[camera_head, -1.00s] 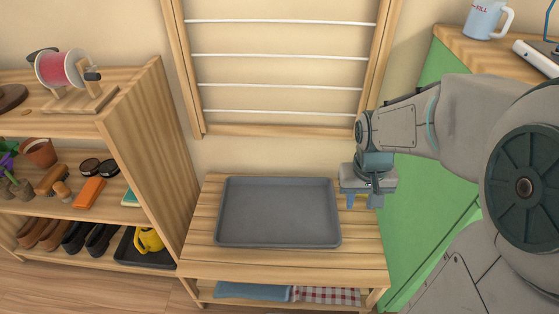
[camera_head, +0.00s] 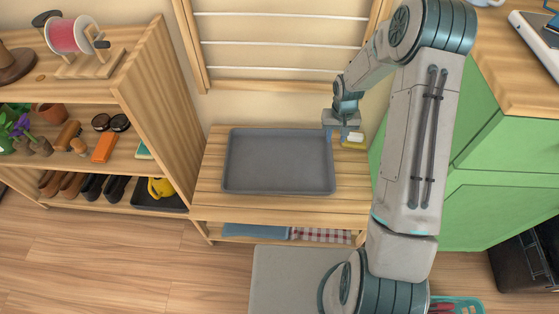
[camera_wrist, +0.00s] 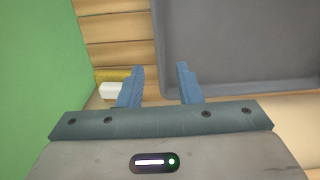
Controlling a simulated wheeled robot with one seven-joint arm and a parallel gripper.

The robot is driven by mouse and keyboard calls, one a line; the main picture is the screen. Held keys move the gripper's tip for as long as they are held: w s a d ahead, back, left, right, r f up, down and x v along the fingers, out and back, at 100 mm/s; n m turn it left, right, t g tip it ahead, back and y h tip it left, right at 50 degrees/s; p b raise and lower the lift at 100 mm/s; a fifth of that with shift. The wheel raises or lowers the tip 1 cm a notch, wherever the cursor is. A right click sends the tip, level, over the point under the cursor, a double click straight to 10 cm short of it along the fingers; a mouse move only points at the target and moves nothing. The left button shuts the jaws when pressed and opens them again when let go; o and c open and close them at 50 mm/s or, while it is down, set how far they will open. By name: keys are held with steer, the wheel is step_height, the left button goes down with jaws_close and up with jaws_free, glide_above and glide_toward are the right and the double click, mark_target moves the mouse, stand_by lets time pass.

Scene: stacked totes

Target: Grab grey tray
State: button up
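The grey tray (camera_head: 279,160) lies flat on a slatted wooden bench in the head view. It is rectangular, shallow and empty, with a low raised rim. In the wrist view part of the tray (camera_wrist: 235,45) fills the upper right. My gripper (camera_head: 342,136) is above the back right of the bench, just right of the tray's far right corner. In the wrist view its two blue fingers (camera_wrist: 160,88) are apart with nothing between them.
A small white and yellow thing (camera_head: 354,140) lies on the bench beside my gripper and shows in the wrist view (camera_wrist: 112,90). A green cabinet (camera_head: 490,150) stands right, a wooden shelf (camera_head: 160,100) left. A folded blue cloth (camera_head: 255,231) lies below the bench top.

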steer(key=b, duration=0.2)
glide_above(331, 159)
steer(key=f, duration=0.7)
steer(key=shift+w+a, duration=0.1)
steer(key=shift+w, duration=0.1)
steer(key=shift+s+f+b, duration=0.2)
steer(key=shift+f+b, duration=0.3)
steer(key=shift+f, duration=0.85)
steer(key=shift+s+f+b, duration=0.15)
steer(key=shift+f+b, duration=0.3)
steer(key=shift+f, duration=0.9)
jaws_close()
